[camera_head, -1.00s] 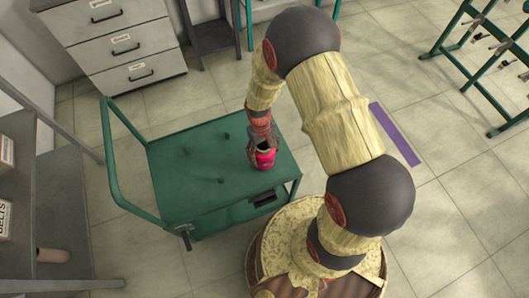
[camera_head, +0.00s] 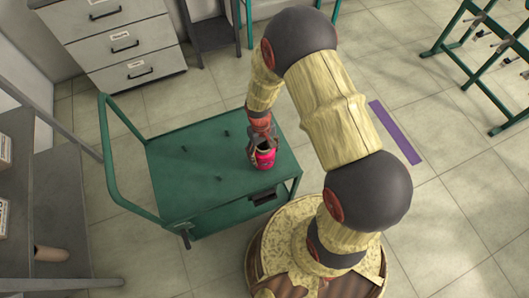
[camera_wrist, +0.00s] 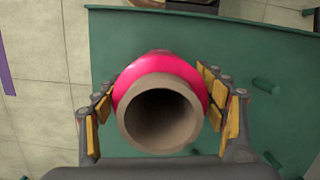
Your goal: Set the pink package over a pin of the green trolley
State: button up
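The pink package (camera_head: 264,160) is a pink wound band on a tan tube. It stands roughly upright at the near right part of the green trolley (camera_head: 190,195). My gripper (camera_head: 262,147) is above it, with its fingers on either side. In the wrist view, I look into the open end of the package (camera_wrist: 160,66). The finger pads lie close against its pink sides, and my gripper (camera_wrist: 160,105) appears shut on it. The tube's inside is dark, so I cannot see a pin in it. Bare pins show on the trolley, one at the near edge (camera_head: 220,180).
A grey drawer cabinet (camera_head: 115,45) stands behind the trolley. A grey shelf (camera_head: 60,170) with a tan tube (camera_head: 51,254) is at the left. A green rack (camera_head: 470,75) stands at the far right. A purple strip (camera_head: 395,132) marks the floor.

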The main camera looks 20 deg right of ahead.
jog(key=o, duration=0.5)
notch_tip(320, 180, up, 12)
jog(key=w, duration=0.1)
jog(key=shift+w, duration=0.4)
jog(key=shift+a, duration=0.1)
jog(key=s+r+t, duration=0.2)
jog(key=s+r, duration=0.3)
jog(key=r, duration=0.5)
jog(key=s+r+m+t, duration=0.1)
jog(key=s+r+t, duration=0.2)
jog(key=r, duration=0.8)
jog(key=s+r+t, duration=0.2)
jog(key=s+r, duration=0.5)
jog(key=r, duration=0.4)
jog(key=shift+r, duration=0.1)
